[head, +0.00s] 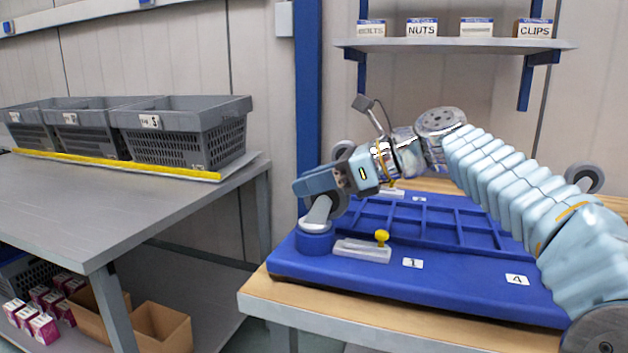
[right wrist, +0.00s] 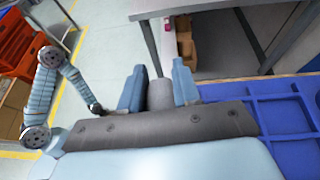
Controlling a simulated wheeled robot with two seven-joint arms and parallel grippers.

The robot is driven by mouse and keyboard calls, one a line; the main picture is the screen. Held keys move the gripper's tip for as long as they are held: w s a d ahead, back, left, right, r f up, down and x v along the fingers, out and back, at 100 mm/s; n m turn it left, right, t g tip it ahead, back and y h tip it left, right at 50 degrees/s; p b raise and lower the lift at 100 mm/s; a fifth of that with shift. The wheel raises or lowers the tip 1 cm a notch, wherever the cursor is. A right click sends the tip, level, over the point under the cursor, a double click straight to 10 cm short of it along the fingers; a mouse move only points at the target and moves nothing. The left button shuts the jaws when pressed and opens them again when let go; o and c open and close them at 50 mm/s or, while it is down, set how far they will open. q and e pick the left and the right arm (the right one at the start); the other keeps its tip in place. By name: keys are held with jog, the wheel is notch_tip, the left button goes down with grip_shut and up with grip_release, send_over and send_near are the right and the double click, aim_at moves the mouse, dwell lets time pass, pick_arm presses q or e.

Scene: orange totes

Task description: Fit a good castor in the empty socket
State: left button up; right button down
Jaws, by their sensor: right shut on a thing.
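A blue base (head: 440,285) with a grid of recesses lies on a wooden bench. My right gripper (head: 330,190) is shut on a grey castor (head: 319,213) at the base's front left corner. The castor stands over a round blue socket (head: 314,242), its lower end touching or just above it; I cannot tell how deep it sits. In the right wrist view the fingers close on either side of a grey part of the castor (right wrist: 160,95). My left arm shows there at the left; its gripper (right wrist: 96,108) is too small to read.
Beside the socket is a pale slide with a yellow knob (head: 382,237). Other castors stand at the right (head: 585,177) and behind my gripper (head: 343,150). Grey bins (head: 190,130) line the left table (head: 120,200). A shelf (head: 455,45) holds labelled boxes.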

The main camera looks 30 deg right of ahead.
jog(key=shift+f, duration=0.1)
jog(key=c, duration=0.7)
grip_release()
jog(key=shift+c, duration=0.2)
jog(key=p+v, duration=0.1)
jog(key=v, duration=1.2)
jog(key=shift+s+d, duration=0.25)
jog(key=shift+s, duration=0.05)
